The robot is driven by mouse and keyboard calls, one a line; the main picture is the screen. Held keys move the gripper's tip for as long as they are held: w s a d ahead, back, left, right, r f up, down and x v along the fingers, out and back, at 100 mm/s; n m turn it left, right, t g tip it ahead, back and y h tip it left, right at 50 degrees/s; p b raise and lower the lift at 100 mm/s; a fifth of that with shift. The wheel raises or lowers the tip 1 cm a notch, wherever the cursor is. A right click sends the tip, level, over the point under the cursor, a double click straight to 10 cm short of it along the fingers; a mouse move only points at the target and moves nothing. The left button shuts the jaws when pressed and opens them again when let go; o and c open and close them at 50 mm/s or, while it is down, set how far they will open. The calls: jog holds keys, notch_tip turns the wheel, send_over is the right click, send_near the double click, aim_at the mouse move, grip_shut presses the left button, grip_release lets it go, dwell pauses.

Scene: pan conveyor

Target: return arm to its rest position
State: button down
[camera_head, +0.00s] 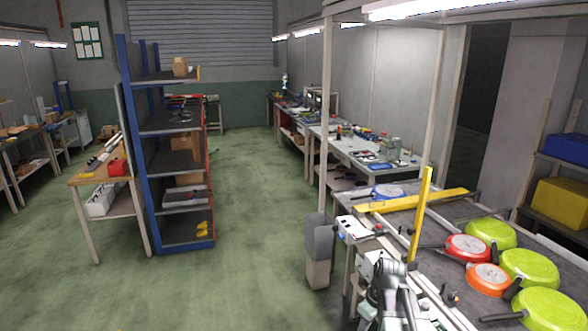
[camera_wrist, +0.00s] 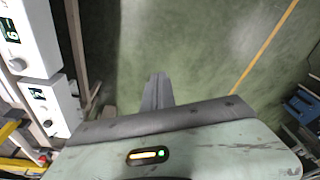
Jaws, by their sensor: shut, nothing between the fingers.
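My gripper (camera_wrist: 157,80) shows in the wrist view as two dark grey fingers close together, shut and empty. It points out over the green floor (camera_wrist: 185,60), with nothing touching the fingertips. In the head view my grey arm (camera_head: 391,290) is folded at the bottom, beside the front edge of the conveyor table. The fingers cannot be made out there.
Green and red pans (camera_head: 530,266) lie on the conveyor at right, near a yellow upright post (camera_head: 420,215). White control boxes (camera_wrist: 48,105) stand close at left in the wrist view. A shelf rack (camera_head: 180,165) stands further off; the floor between is clear.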

jog(key=s+a+m+g+h, duration=0.1)
jog(key=s+a+m, duration=0.5)
jog(key=a+m, duration=0.1)
jog(key=shift+s+f+m+h, duration=0.15)
jog(key=shift+s+m+h, duration=0.15)
jog(key=shift+m, duration=0.2)
